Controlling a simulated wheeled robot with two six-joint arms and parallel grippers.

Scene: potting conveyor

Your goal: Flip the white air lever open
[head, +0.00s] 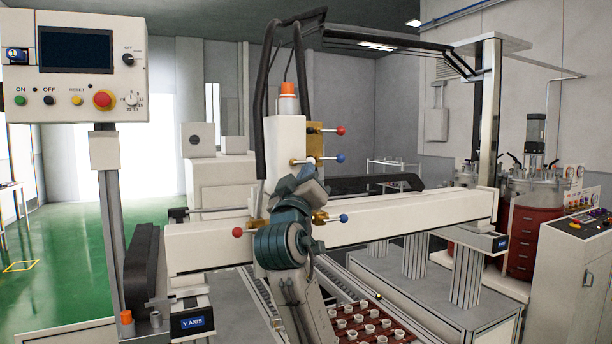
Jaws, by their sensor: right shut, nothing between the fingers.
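Several brass air valves with ball-tipped levers sit on the white vertical head of the machine. A red-tipped lever (341,131) and a blue-tipped lever (340,159) point right. A small pale spot shows right at the fingertips of my right gripper (310,172); I cannot tell whether it is the white lever's knob or part of the gripper. My right gripper is raised in front of the valves, shut and empty, and the arm hides part of the head below. Whether it touches a lever is unclear. My left gripper is not in view.
A white horizontal beam (400,217) crosses behind my arm, with another blue-tipped lever (343,218) and a red-tipped lever (237,232) beside the arm. A control panel (75,68) stands at left. A tray of small white pots (370,329) lies below.

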